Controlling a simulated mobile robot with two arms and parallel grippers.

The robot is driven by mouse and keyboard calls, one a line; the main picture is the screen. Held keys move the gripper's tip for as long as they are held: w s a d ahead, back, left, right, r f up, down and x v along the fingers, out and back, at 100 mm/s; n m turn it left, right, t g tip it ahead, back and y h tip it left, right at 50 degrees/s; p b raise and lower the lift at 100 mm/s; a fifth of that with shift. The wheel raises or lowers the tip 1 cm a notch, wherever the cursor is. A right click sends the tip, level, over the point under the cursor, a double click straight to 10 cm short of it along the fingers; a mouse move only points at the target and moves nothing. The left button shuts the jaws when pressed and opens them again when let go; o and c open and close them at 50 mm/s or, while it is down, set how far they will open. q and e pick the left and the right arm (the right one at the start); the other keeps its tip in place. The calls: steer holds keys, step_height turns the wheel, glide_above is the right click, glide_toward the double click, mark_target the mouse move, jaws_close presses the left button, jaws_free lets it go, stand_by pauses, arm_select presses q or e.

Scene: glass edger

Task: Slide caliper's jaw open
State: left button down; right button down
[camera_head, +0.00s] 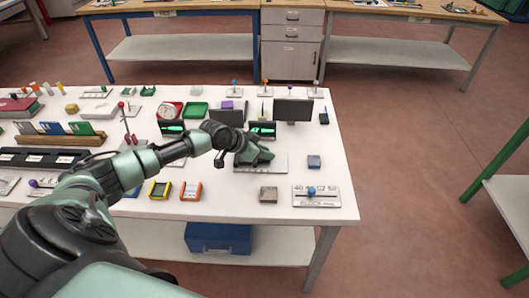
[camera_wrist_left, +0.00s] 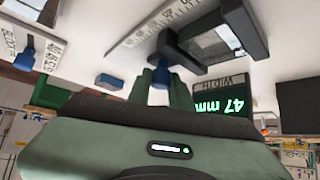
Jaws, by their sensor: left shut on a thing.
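The caliper's pale base plate (camera_head: 278,163) lies on the white table in the head view, partly covered by my left gripper (camera_head: 258,156). In the left wrist view, which is upside down, the caliper's dark grey jaws (camera_wrist_left: 215,35) stand over its plate (camera_wrist_left: 150,35) with scale marks. A gap shows between the jaws. My left gripper (camera_wrist_left: 162,88) has its green fingers shut around a blue knob (camera_wrist_left: 160,76) beside the jaws. The width display (camera_wrist_left: 215,88) reads 47 mm in green. It also shows behind the gripper in the head view (camera_head: 263,129). My right gripper is out of view.
A second plate with a blue knob (camera_head: 311,191) lies at the table's front right corner. A small blue block (camera_head: 314,161) and a grey-brown block (camera_head: 268,194) lie nearby. Yellow and orange trays (camera_head: 190,190) lie left.

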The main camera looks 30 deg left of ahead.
arm_select(q)
steer(key=w+d, duration=0.1)
steer(key=d, duration=0.1)
steer(key=w+d, duration=0.1)
steer(key=d, duration=0.1)
steer(key=shift+w+d, duration=0.1)
steer(key=shift+w, duration=0.2)
steer(key=c, duration=1.3)
jaws_free()
steer(key=shift+o, duration=0.2)
steer(key=b+v, duration=0.1)
steer(key=v, duration=0.6)
steer(key=shift+f, duration=0.1)
steer(key=shift+s+r, duration=0.3)
steer(key=shift+r, duration=0.15)
